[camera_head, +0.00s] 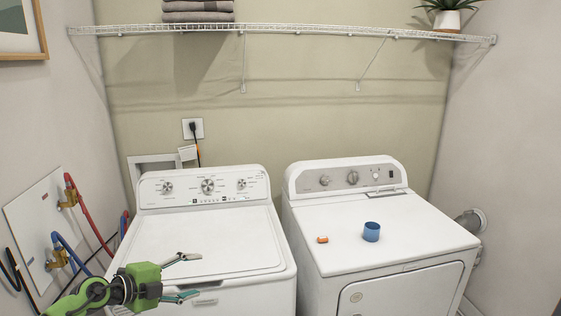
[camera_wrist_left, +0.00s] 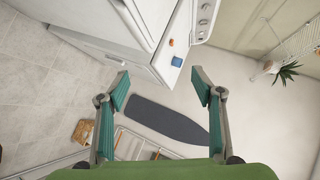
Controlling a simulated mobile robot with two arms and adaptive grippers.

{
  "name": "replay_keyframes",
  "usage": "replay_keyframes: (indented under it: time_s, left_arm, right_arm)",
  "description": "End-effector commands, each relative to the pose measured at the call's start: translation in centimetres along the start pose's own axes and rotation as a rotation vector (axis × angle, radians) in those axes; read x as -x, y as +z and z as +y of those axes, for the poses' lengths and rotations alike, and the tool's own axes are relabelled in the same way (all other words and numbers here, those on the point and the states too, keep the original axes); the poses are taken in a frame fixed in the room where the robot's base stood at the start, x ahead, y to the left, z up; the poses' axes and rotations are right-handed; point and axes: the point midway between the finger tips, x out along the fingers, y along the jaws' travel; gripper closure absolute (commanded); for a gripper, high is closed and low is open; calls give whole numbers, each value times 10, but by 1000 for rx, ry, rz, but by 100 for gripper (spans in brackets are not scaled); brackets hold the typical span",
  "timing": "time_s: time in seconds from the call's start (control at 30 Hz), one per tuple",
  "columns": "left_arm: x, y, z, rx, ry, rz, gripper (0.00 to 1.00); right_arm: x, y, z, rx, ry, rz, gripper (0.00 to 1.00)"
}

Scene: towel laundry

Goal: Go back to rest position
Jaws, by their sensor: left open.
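My left gripper (camera_head: 190,277) is open and empty in the head view, in front of the left washer's front edge at the lower left. It also shows in the left wrist view (camera_wrist_left: 160,85), with its two teal fingers spread wide and nothing between them but distant background. My right gripper is in neither view.
A washer (camera_head: 165,240) stands at left and a dryer (camera_head: 330,225) at right. A blue cup (camera_head: 371,232) and a small orange item (camera_head: 322,240) stand on the dryer. A wire shelf (camera_head: 300,32) holds folded towels (camera_head: 198,16) and a plant (camera_head: 446,18). Hoses (camera_head: 85,215) hang at left.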

Motion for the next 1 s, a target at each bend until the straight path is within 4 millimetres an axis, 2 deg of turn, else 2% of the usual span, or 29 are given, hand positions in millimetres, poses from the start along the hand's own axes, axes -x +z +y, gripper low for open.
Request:
replay_keyframes:
  time_s: [0.23, 0.33, 0.47, 0.57, 0.67, 0.7, 0.77, 0.9, 0.97, 1.0]
  left_arm:
    - [-20, 4, 32, 114, -51, 6, 39]
    - [-29, 8, 52, 180, -77, 0, 39]
    - [-41, 17, 88, 289, -113, -24, 39]
    - [-50, 26, 125, 391, -140, -61, 39]
    - [-57, 38, 175, 510, -159, -120, 39]
    - [-58, 42, 201, 563, -163, -151, 39]
    - [-59, 49, 239, 641, -165, -202, 39]
    - [-53, 57, 330, 800, -148, -328, 39]
    - [-47, 56, 368, 861, -133, -382, 39]
    - [-44, 55, 394, 901, -120, -417, 39]
  right_arm:
    - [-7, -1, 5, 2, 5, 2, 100]
    - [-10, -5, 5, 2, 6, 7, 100]
    - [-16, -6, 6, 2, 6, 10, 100]
    - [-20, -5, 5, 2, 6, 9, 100]
    - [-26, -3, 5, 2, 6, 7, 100]
    - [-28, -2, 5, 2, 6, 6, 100]
    - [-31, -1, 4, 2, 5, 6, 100]
    - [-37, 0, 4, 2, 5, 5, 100]
    - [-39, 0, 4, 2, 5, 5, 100]
    - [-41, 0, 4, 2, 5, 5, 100]
